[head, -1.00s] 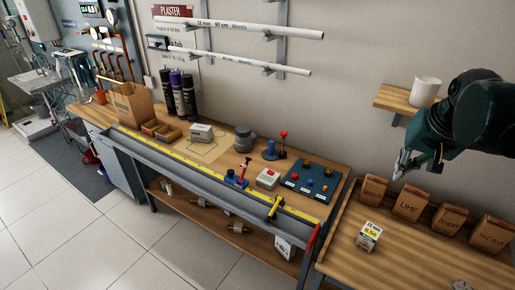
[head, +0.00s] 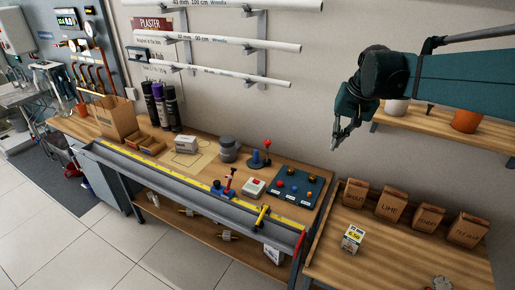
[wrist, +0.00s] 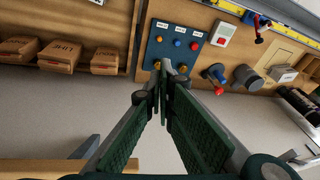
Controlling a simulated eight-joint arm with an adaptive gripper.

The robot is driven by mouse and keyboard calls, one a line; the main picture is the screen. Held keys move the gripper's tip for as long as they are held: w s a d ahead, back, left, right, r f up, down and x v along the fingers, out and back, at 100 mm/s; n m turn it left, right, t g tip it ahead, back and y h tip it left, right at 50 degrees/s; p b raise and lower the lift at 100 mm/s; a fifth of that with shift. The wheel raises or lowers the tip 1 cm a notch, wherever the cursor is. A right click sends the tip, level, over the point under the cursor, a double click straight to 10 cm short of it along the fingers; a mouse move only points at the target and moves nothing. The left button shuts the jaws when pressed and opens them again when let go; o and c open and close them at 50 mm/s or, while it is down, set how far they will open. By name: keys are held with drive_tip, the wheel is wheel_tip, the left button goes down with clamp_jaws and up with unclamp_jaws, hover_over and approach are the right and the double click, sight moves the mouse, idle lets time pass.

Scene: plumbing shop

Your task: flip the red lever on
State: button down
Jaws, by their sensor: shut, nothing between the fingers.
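A lever with a red ball knob (head: 267,143) stands upright beside a small blue fixture (head: 256,158) at the back of the workbench. In the wrist view the red knob (wrist: 219,91) shows right of my fingers, by its blue base (wrist: 212,73). A second red-handled piece on a blue base (head: 224,187) sits at the front by the yellow rule. My gripper (head: 336,146) is shut and empty, hanging in the air to the right of the knob and above the bench. Its fingertips (wrist: 163,72) meet in the wrist view, in front of the dark blue panel.
The dark blue panel (head: 297,187) with coloured knobs and a white box with a red button (head: 253,188) stand near the lever. A grey round fitting (head: 228,149) is to its left. Paper bags (head: 390,205) line the right table. A wall shelf (head: 440,127) with pots is behind my arm.

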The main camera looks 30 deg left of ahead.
drive_tip(key=w+a+f+n+g+p, duration=0.1)
drive_tip(key=w+a+f+p, duration=0.15)
drive_tip(key=a, duration=0.85)
drive_tip(key=w+a+f+g+p, duration=0.15)
drive_tip(key=w+a, duration=0.25)
drive_tip(key=a, duration=0.6)
drive_tip(key=s+a+f+g+p, duration=0.1)
drive_tip(key=a+f+p, duration=0.1)
drive_tip(key=a+f, duration=0.3)
drive_tip(key=s+a+f+n+p, duration=0.1)
drive_tip(key=a+f+p, duration=0.2)
drive_tip(key=a, duration=1.1)
drive_tip(key=shift+a+f+g+h, duration=0.25)
drive_tip(key=shift+f+g+h, duration=0.15)
drive_tip(key=shift+f, duration=1.3)
drive_tip(key=shift+s, duration=0.15)
drive_tip(key=x, duration=1)
drive_tip(key=shift+s+d+r+p, duration=0.2)
drive_tip(key=shift+s+d+r, duration=0.1)
drive_tip(key=shift+s, duration=0.2)
drive_tip(key=shift+s+d+r+p, duration=0.2)
drive_tip(key=shift+s+d+r, duration=0.1)
drive_tip(key=shift+s, duration=0.2)
drive_tip(key=shift+s+d+r+p, duration=0.2)
drive_tip(key=shift+s+d+r, duration=0.1)
drive_tip(key=shift+s, duration=0.2)
